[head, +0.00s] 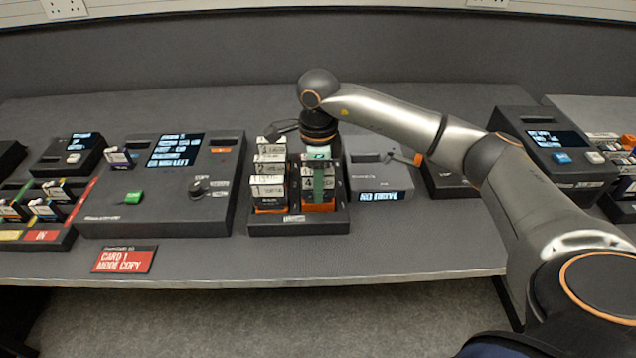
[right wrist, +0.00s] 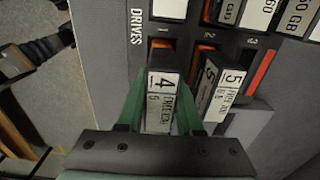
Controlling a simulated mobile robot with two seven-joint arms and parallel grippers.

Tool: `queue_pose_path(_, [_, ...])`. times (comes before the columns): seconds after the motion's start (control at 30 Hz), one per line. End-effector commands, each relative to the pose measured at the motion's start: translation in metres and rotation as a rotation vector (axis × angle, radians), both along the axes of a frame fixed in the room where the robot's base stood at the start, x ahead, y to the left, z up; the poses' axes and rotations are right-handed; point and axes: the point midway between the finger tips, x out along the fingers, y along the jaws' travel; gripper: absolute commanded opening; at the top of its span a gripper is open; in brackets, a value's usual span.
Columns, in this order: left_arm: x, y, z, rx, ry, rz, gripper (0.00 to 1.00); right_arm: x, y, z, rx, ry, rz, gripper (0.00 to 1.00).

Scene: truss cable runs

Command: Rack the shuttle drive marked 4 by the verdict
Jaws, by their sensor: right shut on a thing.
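The shuttle drive marked 4 (right wrist: 162,98) has a white label and stands at slot 1 of a dark rack lettered DRIVES (right wrist: 137,28). My right gripper (right wrist: 158,100) has green fingers, one on each side of this drive, and is shut on it. How deep the drive sits in the slot I cannot tell. In the head view my right gripper (head: 319,180) reaches down over the right column of the rack (head: 270,228). A drive marked 5 (right wrist: 232,88) stands beside it in the wrist view. My left gripper is not in view.
Several white-labelled drives (head: 269,175) fill the rack's left column. A dock reading NO DRIVE (head: 365,176) stands right of the rack. A console with a screen (head: 120,205) stands left, with a red card reading CARD 1 MODE COPY (head: 124,260) in front. The bench front is mostly clear.

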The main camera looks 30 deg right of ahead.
Motion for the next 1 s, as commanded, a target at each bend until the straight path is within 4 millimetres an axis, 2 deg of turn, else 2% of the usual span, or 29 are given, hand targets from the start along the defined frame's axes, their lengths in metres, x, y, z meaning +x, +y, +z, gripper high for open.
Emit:
queue_pose_path(0.57, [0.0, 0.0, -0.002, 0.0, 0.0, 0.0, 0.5, 0.0, 0.0, -0.002, 0.0, -0.001, 0.0, 0.0])
queue_pose_path(1.0, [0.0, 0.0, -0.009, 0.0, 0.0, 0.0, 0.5, 0.0, 0.0, -0.012, -0.001, -0.001, -0.001, 0.0])
